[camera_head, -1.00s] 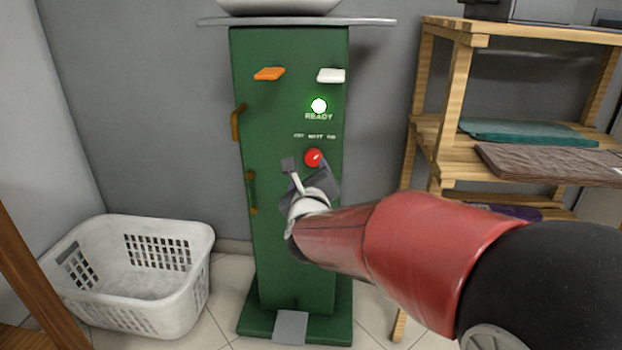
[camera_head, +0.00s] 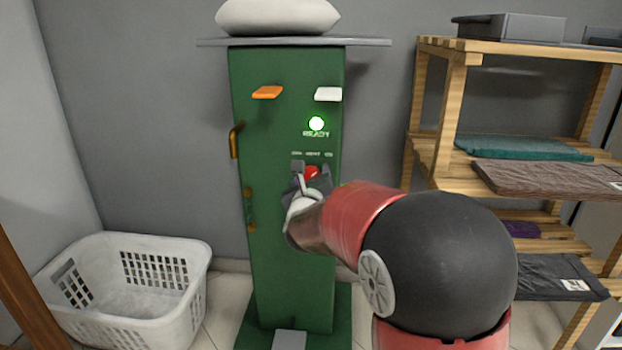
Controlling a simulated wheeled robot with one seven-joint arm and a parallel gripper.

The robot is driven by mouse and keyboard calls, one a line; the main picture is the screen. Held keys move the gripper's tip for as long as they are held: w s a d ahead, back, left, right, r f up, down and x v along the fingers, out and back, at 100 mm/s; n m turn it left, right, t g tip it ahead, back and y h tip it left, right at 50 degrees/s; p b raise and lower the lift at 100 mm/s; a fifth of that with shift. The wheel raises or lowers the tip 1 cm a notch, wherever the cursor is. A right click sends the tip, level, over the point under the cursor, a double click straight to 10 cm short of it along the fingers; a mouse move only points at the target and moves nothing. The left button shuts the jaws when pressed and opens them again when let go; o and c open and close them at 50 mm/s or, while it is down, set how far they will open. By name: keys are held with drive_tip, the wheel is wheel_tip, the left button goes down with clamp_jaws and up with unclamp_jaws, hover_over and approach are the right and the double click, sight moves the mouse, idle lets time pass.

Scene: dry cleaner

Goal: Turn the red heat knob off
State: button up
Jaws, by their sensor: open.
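The lower part of the knob is hidden by my gripper. I cannot tell whether the fingers touch the knob. The labels are too small to read, so the knob's setting is unclear.
An orange handle (camera_head: 267,92) and a white handle (camera_head: 328,94) stick out above. A brass handle (camera_head: 236,140) is on the machine's left side. A white laundry basket (camera_head: 180,300) stands at left. A wooden shelf (camera_head: 440,155) with folded cloths stands at right.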

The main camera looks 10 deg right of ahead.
drive_tip(key=c, duration=1)
drive_tip(key=shift+n+b, duration=0.3)
drive_tip(key=shift+b, duration=0.05)
drive_tip(key=n+b, duration=0.2)
drive_tip(key=n, duration=0.6)
drive_tip(key=n+p, duration=0.1)
drive_tip(key=n, duration=0.3)
drive_tip(key=shift+a+r+g, duration=0.1)
drive_tip(key=shift+g, duration=0.2)
drive_tip(key=shift+n+h+p, duration=0.4)
drive_tip(key=shift+n+p, duration=0.65)
drive_tip(key=shift+n, duration=1.25)
